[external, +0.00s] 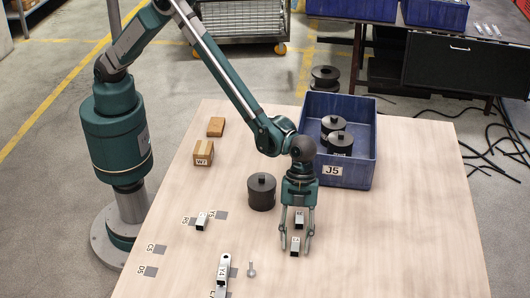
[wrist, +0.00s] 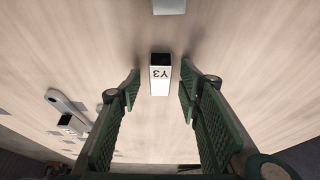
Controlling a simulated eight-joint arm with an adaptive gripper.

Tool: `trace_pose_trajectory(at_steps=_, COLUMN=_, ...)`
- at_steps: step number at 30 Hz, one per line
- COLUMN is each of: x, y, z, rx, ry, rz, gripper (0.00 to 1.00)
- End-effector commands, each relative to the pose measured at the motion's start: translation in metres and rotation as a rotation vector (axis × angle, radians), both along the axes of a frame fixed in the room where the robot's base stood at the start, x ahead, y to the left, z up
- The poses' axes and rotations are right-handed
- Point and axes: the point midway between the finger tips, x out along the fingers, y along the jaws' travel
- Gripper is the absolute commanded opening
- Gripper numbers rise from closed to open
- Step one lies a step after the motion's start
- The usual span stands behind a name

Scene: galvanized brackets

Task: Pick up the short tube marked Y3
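The short tube marked Y3 (wrist: 160,75) is a small pale square tube with a dark open end. In the wrist view its label is upside down and it sits between my fingertips, apart from both. In the external view it appears to be the front one of two small tubes (external: 295,246), low between the fingers. My gripper (external: 295,248) points down and is open, with one finger on each side of the tube. The green finger pads also show in the wrist view (wrist: 160,88). A second short tube (external: 299,219) stands just behind; its label is too small to read.
A bracket marked Y4 (external: 222,272) and a bolt (external: 252,269) lie front left. Another small tube (external: 201,221) is further left. A black cylinder (external: 262,192) and the blue bin J5 (external: 332,172) stand behind the gripper. The table's right side (external: 420,230) is clear.

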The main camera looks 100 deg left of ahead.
Motion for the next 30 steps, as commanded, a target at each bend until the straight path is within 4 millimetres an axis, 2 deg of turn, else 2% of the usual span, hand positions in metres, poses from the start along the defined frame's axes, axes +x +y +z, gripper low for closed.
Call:
trace_pose_trajectory(at_steps=11, x=0.0, y=-0.0001, z=0.0001, rx=0.0, ry=0.0, rz=0.0, gripper=0.34)
trace_pose_trajectory(at_steps=15, x=0.0, y=-0.0001, z=0.0002, rx=0.0, ry=0.0, rz=0.0, gripper=0.16)
trace_pose_trajectory(at_steps=18, x=0.0, y=-0.0001, z=0.0002, rx=0.0, ry=0.0, rz=0.0, gripper=0.05)
trace_pose_trajectory(at_steps=30, x=0.0, y=-0.0001, z=0.0045, rx=0.0, ry=0.0, rz=0.0, gripper=0.05)
